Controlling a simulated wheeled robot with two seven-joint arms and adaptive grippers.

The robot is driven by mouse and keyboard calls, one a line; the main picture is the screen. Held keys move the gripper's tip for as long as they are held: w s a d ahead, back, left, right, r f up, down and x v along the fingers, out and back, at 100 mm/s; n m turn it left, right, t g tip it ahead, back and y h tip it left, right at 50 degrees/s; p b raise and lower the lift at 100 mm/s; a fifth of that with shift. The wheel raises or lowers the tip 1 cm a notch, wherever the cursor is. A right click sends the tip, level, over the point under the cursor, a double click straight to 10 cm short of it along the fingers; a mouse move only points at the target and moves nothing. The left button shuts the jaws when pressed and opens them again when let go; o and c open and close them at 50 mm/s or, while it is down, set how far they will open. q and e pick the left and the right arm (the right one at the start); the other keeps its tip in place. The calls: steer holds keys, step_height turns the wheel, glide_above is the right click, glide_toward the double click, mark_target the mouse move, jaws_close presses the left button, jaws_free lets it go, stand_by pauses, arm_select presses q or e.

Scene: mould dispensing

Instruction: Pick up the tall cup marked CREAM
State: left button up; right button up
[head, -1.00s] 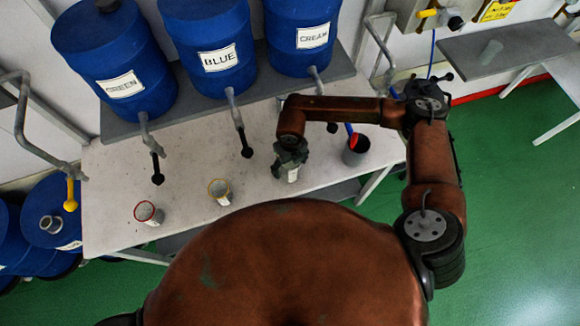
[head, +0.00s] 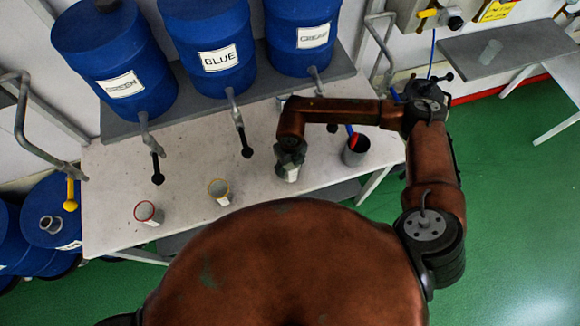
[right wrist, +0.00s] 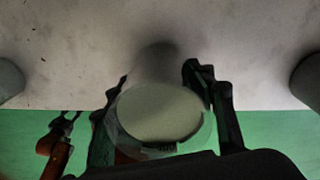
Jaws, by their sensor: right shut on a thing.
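The tall cup (head: 291,174) stands near the table's front edge, below the drum labelled CREAM. It is pale, with a light label too small to read. My right gripper (head: 290,156) is shut on it from above. In the right wrist view the cup (right wrist: 158,115) sits between the two dark fingers (right wrist: 163,110), its round pale end facing the camera. I cannot tell whether it is clear of the table. In the right wrist view my left gripper (right wrist: 64,124) shows small at the lower left, too small to tell its state.
A red-rimmed cup (head: 148,212) and a yellow-rimmed cup (head: 219,190) stand left on the white table (head: 115,185). A dark pot (head: 356,149) with coloured handles stands close on the right. Blue drums (head: 207,45) with hanging taps line the shelf behind.

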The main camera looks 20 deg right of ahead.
steer(key=c, duration=0.4)
steer(key=shift+r, duration=0.1)
